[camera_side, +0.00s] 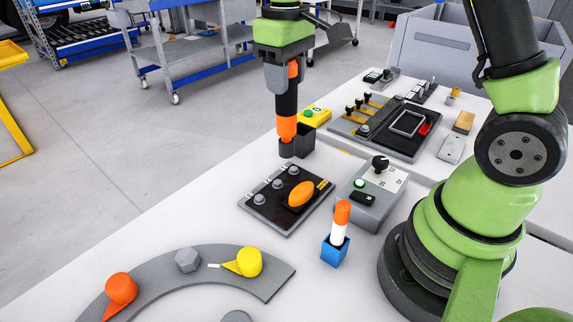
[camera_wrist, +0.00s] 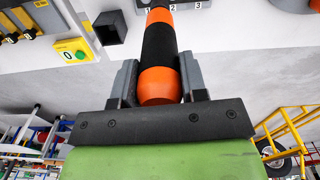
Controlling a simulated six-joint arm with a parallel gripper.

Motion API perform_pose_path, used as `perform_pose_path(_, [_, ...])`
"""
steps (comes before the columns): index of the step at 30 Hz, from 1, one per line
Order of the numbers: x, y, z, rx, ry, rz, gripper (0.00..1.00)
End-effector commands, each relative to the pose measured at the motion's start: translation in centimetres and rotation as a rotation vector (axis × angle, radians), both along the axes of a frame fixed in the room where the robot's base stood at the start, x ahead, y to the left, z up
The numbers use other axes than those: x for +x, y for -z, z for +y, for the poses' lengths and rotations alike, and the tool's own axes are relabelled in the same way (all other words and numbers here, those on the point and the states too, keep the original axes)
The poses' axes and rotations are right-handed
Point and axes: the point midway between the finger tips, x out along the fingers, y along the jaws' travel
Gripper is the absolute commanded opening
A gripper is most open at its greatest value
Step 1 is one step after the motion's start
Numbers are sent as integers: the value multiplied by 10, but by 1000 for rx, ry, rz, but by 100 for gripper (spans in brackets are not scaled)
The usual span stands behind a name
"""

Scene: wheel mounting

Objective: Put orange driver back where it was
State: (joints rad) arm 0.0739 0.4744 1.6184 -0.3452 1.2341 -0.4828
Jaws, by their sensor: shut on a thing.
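My gripper (camera_side: 279,80) points down and is shut on the orange driver (camera_side: 287,105), which has orange and black bands. In the wrist view the driver (camera_wrist: 158,45) stands between the two grey fingers (camera_wrist: 158,85). A dark square holder (camera_side: 303,143) stands on the table by the driver's lower end in the side view. In the wrist view this holder (camera_wrist: 109,28) looks empty and lies to the left of the driver, apart from it. The driver's far tip is out of the wrist frame.
A dark panel with an orange knob (camera_side: 299,195) and a grey switch box (camera_side: 372,195) sit near the holder. A yellow box with a green button (camera_side: 312,115) is behind it. An orange-and-white tool (camera_side: 340,222) stands in a blue holder (camera_side: 334,252). A curved grey plate (camera_side: 205,262) is in front.

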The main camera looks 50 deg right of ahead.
Motion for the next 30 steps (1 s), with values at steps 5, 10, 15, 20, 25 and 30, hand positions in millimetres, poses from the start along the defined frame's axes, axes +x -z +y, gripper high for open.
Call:
perform_pose_path(5, [30, -8, -47, -3, -89, -1, 0])
perform_pose_path(10, [44, -13, -87, 0, -170, 1, 0])
perform_pose_path(15, [49, -17, -113, 2, -222, -2, 0])
perform_pose_path(20, [50, -6, -120, 6, -244, 0, 0])
perform_pose_path(25, [50, 25, -120, 6, -246, 1, 0])
perform_pose_path(30, [50, 44, -120, 4, -244, -2, 0])
